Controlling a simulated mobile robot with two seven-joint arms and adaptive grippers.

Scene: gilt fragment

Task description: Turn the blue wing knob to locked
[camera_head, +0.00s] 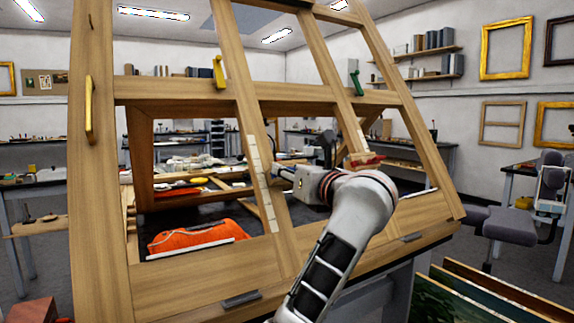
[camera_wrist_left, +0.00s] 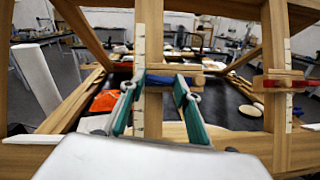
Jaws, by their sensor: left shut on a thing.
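The blue wing knob (camera_wrist_left: 179,91) sits on a short wooden block on a wooden upright of the frame in the left wrist view. My left gripper (camera_wrist_left: 160,92) reaches it with green-padded fingers on both sides and is shut on it. The fingers hide part of the knob, so its exact angle is hard to tell. In the head view my left gripper (camera_head: 277,174) is at the middle upright, and my wrist and arm hide most of it. I cannot make out the knob there. My right gripper is not in view.
A red knob (camera_head: 365,160) sits on the upright to the right. Yellow (camera_head: 218,72) and green (camera_head: 354,78) handles are higher on the wooden frame (camera_head: 190,265). An orange cloth (camera_head: 195,237) lies behind the frame. Framed pictures (camera_head: 510,290) lean at lower right.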

